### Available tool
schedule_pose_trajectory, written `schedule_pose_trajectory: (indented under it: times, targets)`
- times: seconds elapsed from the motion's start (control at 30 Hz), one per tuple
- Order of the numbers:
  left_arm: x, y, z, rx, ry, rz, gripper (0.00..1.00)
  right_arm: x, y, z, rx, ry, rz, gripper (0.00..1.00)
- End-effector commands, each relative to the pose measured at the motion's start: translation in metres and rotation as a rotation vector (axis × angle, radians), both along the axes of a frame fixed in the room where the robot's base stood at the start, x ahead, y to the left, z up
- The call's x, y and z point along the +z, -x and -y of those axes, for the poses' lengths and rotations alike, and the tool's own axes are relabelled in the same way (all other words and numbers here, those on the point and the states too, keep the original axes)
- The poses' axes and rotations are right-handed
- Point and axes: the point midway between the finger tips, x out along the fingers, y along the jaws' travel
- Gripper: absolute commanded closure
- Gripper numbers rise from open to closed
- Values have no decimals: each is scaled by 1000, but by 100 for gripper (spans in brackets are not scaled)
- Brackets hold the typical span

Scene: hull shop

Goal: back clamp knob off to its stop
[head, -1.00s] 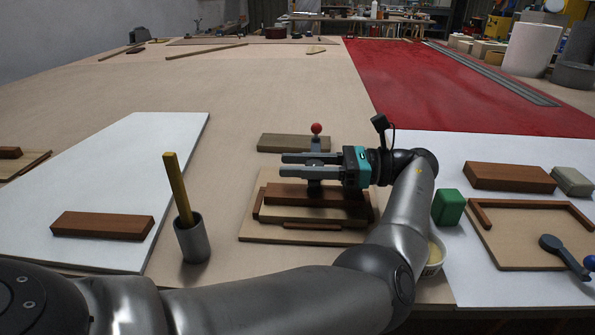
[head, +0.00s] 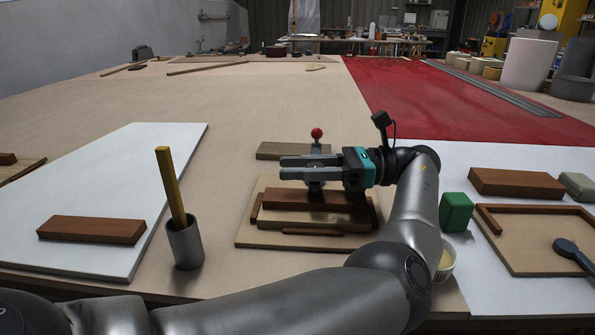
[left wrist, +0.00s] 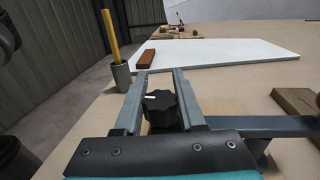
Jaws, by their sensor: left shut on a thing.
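The black fluted clamp knob (left wrist: 160,106) sits between the two grey fingers of my left gripper in the left wrist view. A short white mark on its top points toward the left finger. My left gripper (head: 310,167) is shut on the knob, above the wooden jig (head: 262,237). In the head view the fingers mostly hide the knob. The grey clamp has a red ball handle (head: 316,133) standing up behind the fingers. The grey clamp bar (left wrist: 265,127) runs to the right in the left wrist view. My right gripper is not in view.
A grey cup (head: 185,243) with a yellow stick stands left of the jig. A brown block (head: 92,229) lies on the white board (head: 140,160). The bench beyond is mostly clear.

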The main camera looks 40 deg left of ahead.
Motion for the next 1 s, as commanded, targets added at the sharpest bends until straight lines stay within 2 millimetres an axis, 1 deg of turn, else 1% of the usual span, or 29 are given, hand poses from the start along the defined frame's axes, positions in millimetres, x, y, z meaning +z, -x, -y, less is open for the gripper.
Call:
schedule_pose_trajectory:
  times: [0.03,0.57,0.6,0.83,0.87,1.0]
  targets:
    - [-3,1,1,4,6,-3,100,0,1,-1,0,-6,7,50]
    - [-2,1,1,6,5,-3,100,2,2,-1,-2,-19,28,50]
    - [-2,1,1,6,5,-3,59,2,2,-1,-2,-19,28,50]
    - [-1,0,0,5,3,-2,33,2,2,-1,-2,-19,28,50]
    - [-1,0,0,5,3,-2,31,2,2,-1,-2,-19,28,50]
    - [-1,0,0,4,1,0,31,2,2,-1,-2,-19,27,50]
